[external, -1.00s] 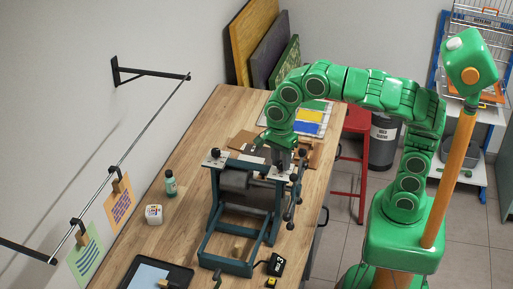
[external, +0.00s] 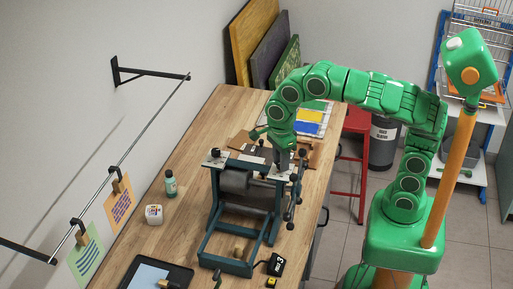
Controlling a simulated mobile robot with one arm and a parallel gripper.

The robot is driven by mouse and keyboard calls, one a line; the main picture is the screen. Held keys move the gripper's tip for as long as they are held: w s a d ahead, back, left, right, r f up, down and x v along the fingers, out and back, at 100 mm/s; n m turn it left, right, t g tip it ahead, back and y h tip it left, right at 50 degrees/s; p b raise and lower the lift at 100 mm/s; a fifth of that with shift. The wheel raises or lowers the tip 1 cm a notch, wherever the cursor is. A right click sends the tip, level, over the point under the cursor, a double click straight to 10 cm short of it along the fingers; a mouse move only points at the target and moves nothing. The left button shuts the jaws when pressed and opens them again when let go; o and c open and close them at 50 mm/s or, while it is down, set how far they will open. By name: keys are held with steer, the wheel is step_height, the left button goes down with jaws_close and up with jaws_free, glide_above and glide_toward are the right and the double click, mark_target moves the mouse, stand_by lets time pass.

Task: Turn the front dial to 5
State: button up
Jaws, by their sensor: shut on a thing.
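A press with a dark teal frame and a grey roller (external: 236,181) stands on the wooden workbench. It has a dial on a pale plate at each end of its top: the far-left dial (external: 215,153) is uncovered, and the one on the right plate (external: 284,176) is at my gripper. My gripper (external: 282,166) points down onto that right-hand dial and is shut on it. The fingers and wrist hide most of this dial, and its number marks are too small to read.
A crank with dark knobs (external: 291,205) hangs on the press's right side, close to my gripper. A green bottle (external: 170,184), a white jar (external: 154,214) and a dark tray (external: 134,274) lie to the left.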

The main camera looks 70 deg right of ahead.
steer(key=o, duration=1.1)
steer(key=shift+c, duration=0.2)
steer(key=shift+w+d+r, duration=0.1)
steer(key=shift+r, duration=3.8)
